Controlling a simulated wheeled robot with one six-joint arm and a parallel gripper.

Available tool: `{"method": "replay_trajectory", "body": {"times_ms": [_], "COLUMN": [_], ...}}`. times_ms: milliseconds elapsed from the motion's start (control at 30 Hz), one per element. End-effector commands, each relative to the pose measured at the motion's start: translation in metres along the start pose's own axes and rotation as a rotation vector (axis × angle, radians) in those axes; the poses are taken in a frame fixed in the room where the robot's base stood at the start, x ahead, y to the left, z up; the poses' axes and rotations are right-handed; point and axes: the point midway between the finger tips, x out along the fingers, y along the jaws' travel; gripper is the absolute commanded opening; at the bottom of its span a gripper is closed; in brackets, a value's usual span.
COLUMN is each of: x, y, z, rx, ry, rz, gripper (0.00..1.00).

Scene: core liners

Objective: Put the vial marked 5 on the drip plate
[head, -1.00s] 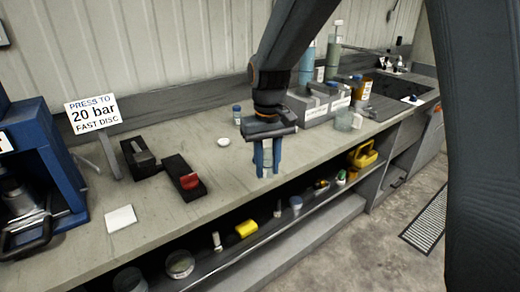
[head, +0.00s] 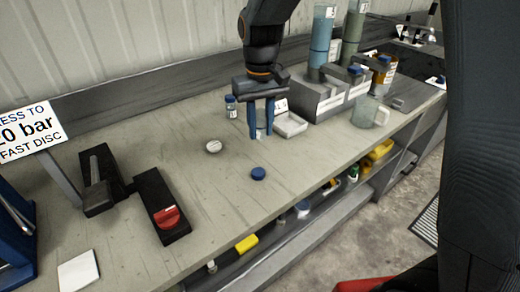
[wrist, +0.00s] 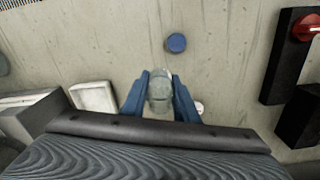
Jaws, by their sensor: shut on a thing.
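My gripper (head: 262,134) is shut on a clear glass vial, held above the bench; its pale, see-through body shows between the blue fingers in the wrist view (wrist: 160,92). I can read no number on it and see no cap on it. A blue cap (head: 258,173) lies on the bench in front of the gripper, and shows in the wrist view (wrist: 176,43). Another vial with a blue cap (head: 231,107) stands behind, to the left; its label is unreadable. A shallow white tray (head: 292,125), perhaps the drip plate, lies right of the gripper, also in the wrist view (wrist: 94,97).
Grey dispenser boxes (head: 316,98) with tall cylinders stand at the back right. A clear jug (head: 370,112) is right of them. A small white disc (head: 213,147) lies left. A black device with a red knob (head: 168,215) is front left. The bench middle is mostly clear.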

Motion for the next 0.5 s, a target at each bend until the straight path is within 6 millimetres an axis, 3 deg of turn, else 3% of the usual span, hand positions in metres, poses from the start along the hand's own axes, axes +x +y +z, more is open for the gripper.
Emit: {"method": "replay_trajectory", "body": {"times_ms": [200,500], "x": [0.037,0.069], "y": [0.000,0.000], "z": [0.002,0.002], "rx": [0.000,0.000], "ry": [-0.005,-0.005], "rz": [0.000,0.000], "gripper": [0.05,0.05]}}
